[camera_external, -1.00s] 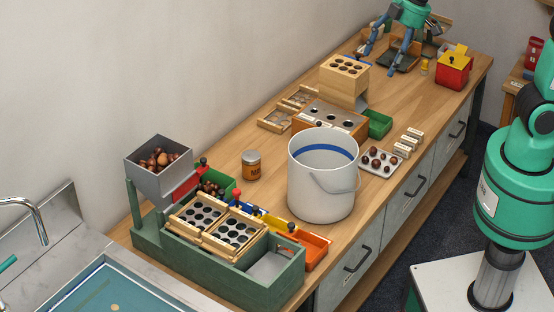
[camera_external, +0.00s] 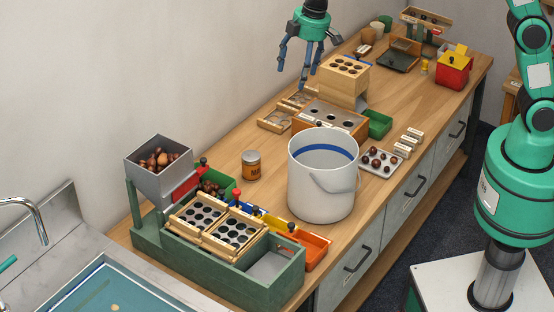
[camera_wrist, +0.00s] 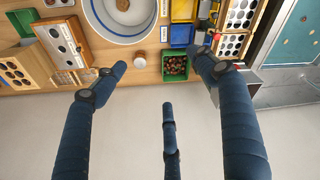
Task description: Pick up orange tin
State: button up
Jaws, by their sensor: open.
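The orange tin (camera_external: 251,166) stands upright on the bench, left of the grey bucket (camera_external: 315,195) in the external view. It has a grey lid and dark lettering. In the wrist view, a small round top (camera_wrist: 140,59) just beyond the bucket's rim appears to be this tin. My gripper (camera_external: 301,68) is open and empty, raised above the bench behind the tin and to its right. In the wrist view its blue fingers (camera_wrist: 158,76) are spread wide, with the tin's top apart from them.
A green bin of chestnuts (camera_wrist: 175,67) is close to the tin. The grey hopper (camera_external: 159,180) and green sorting stand (camera_external: 205,272) are to its left in the external view. A wooden block with holes (camera_external: 343,82) stands under my gripper's right side. The wall runs behind.

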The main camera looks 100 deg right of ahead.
jog(key=w+d+f+g, duration=0.1)
jog(key=w+d+f, duration=0.35)
jog(key=f, duration=0.25)
jog(key=w+d+f, duration=0.4)
jog(key=d+f, duration=0.2)
jog(key=g+p, duration=0.1)
send_over(251, 155)
notch_tip(251, 155, down, 17)
jog(key=shift+w+d+f+y, duration=0.1)
jog(key=shift+d+f+y, duration=0.05)
jog(key=shift+y, duration=0.15)
jog(key=shift+f, duration=0.1)
jog(key=shift+f, duration=4.2)
jog(key=shift+f+b, duration=0.45)
jog(key=shift+f, duration=2.1)
